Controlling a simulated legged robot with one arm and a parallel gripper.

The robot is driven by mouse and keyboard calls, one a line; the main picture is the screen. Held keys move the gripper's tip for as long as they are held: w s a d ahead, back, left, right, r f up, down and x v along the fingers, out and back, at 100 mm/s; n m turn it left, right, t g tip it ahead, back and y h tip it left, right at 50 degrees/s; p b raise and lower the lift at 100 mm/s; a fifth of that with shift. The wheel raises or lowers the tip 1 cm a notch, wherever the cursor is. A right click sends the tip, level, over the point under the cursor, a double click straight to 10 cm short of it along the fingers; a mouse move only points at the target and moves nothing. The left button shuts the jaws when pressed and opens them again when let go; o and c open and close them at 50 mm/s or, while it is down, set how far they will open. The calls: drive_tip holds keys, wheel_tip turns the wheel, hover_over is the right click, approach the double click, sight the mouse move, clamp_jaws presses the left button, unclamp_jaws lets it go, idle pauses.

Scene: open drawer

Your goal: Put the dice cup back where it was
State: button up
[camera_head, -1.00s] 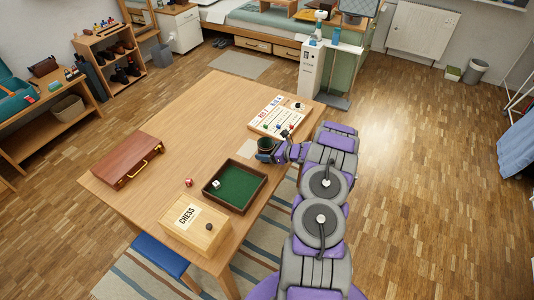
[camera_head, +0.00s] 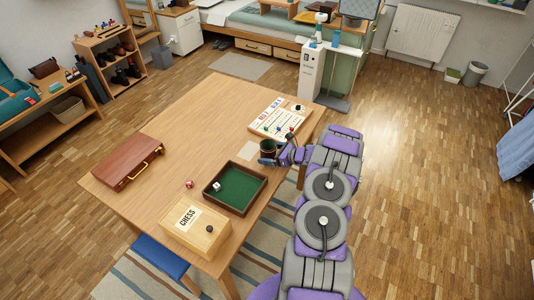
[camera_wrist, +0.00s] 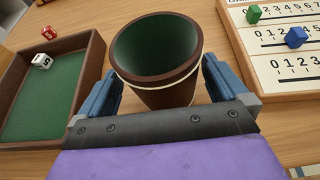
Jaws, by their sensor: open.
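The dice cup (camera_wrist: 165,88) is brown with a pale band below its rim and a green inside. It stands upright, mouth up, on the table, and also shows in the head view (camera_head: 267,147). My gripper (camera_wrist: 160,75) is open, with one blue finger on each side of the cup; whether either finger touches it I cannot tell. In the head view my gripper (camera_head: 272,156) reaches in from the table's right edge. A pale square (camera_head: 248,151) lies on the table just left of the cup.
A green-lined dice tray (camera_head: 262,191) holds a white die (camera_head: 216,186); a red die (camera_head: 189,183) lies left of it. A number board (camera_head: 262,130) lies beyond the cup. A chess box (camera_head: 205,240) and brown case (camera_head: 118,165) are further left. The table's middle is clear.

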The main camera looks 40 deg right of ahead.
drive_tip(key=p+v, duration=0.2)
drive_tip(key=v, duration=0.9)
drive_tip(key=w+r+m+g+h, duration=0.1)
drive_tip(key=w+r+m+h, duration=0.5)
drive_tip(key=w+r+m, duration=0.8)
drive_tip(key=s+a+r+m+g+h, duration=0.4)
drive_tip(key=s+a+r+m, duration=0.2)
drive_tip(key=a+r+m, duration=0.45)
drive_tip(key=s+a+r+m+g+y, duration=0.1)
drive_tip(key=s+a+m, duration=0.4)
drive_tip(key=s+a, duration=0.5)
drive_tip(key=s+a+r+m+g+y, duration=0.2)
drive_tip(key=s+a+m+g, duration=0.3)
drive_tip(key=s+a, duration=0.5)
drive_tip(key=s+a+r+m+g+y, duration=0.1)
drive_tip(key=s+a+m, duration=0.5)
drive_tip(key=s, duration=1.4)
drive_tip(key=a+r+g, duration=0.1)
drive_tip(key=a+g, duration=0.1)
drive_tip(key=a, duration=0.2)
drive_tip(key=shift+r+y, duration=0.3)
drive_tip(key=shift+r, duration=0.05)
